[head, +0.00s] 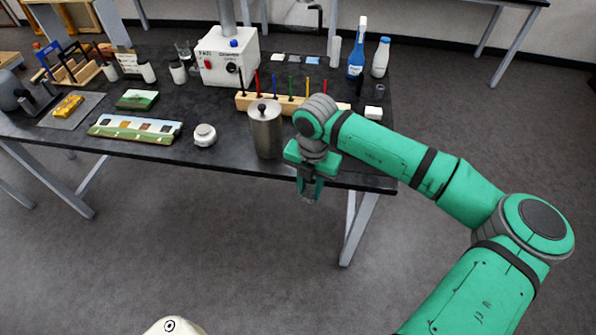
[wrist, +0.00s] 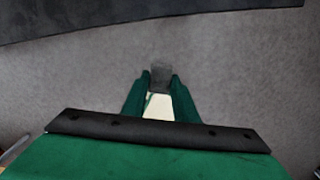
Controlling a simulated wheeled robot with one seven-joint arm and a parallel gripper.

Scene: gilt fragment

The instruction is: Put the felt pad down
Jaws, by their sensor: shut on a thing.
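My gripper (head: 309,190) hangs just in front of the black table's front edge, over the floor, with its fingers pointing down. In the wrist view my gripper (wrist: 160,80) is shut on a small grey piece, which I take to be the felt pad (wrist: 160,73); it sits between the fingertips. In the head view the pad is small and mostly hidden by the fingers. A pale cream shape shows between the fingers in the wrist view; I cannot tell what it is. The table (head: 230,163) shows as a dark band along the top of the wrist view.
A lidded steel canister (head: 266,132) stands near the front edge, left of my gripper. A rack of coloured tools (head: 290,105) is behind it. A round white jar (head: 204,135) and a painted panel (head: 135,129) lie further left. A white block (head: 373,112) is behind my arm.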

